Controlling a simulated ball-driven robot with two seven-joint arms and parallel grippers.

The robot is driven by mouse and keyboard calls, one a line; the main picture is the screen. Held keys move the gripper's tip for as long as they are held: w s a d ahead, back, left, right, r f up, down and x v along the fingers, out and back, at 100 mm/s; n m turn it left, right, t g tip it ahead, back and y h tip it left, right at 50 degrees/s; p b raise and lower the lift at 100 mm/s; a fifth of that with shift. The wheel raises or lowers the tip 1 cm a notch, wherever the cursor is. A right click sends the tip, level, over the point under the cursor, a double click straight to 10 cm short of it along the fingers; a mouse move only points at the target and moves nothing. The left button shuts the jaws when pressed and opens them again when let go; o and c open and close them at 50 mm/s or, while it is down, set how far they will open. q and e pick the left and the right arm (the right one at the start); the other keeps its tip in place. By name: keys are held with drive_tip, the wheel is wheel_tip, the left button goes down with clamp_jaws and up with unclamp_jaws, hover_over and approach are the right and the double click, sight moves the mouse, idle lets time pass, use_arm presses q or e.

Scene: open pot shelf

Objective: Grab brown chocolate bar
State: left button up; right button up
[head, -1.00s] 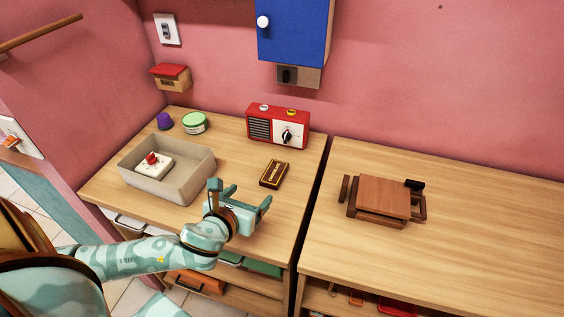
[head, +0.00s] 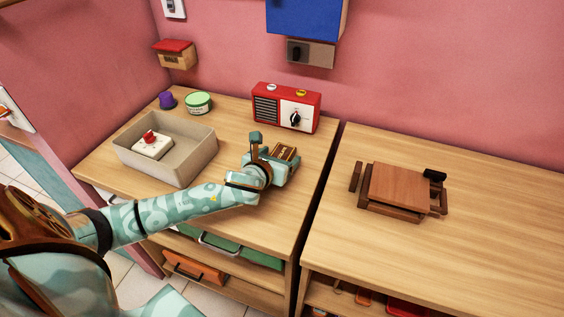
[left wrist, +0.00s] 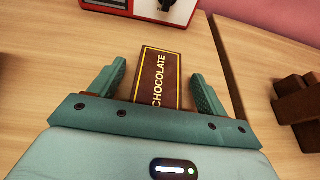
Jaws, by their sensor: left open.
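The brown chocolate bar (head: 284,151) lies flat on the left wooden counter, in front of the red radio. In the left wrist view the bar (left wrist: 159,76), with yellow edging and the word CHOCOLATE, lies between the two fingers of my left gripper (left wrist: 161,88). Gaps show between the bar and both fingers. In the head view my left gripper (head: 274,158) is open at the bar and hides its near part. The bar's near end is hidden by the gripper body in the wrist view. My right gripper is not in view.
A red radio (head: 286,107) stands behind the bar. A grey tray (head: 190,164) holding a white block with a red top is to the left. A purple item (head: 167,100) and green tub (head: 198,103) stand behind it. A brown wooden object (head: 398,187) rests on the right counter.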

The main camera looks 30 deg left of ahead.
use_arm(q)
drive_tip(key=shift+w+a+f, duration=0.1)
drive_tip(key=shift+w+f, duration=0.15)
drive_tip(key=shift+w, duration=0.3)
drive_tip(key=shift+r, duration=0.1)
drive_tip(key=shift+s, duration=0.1)
drive_tip(key=shift+c, duration=0.3)
drive_tip(key=c, duration=1.1)
drive_tip(key=shift+o, duration=0.2)
drive_tip(key=shift+r, duration=0.15)
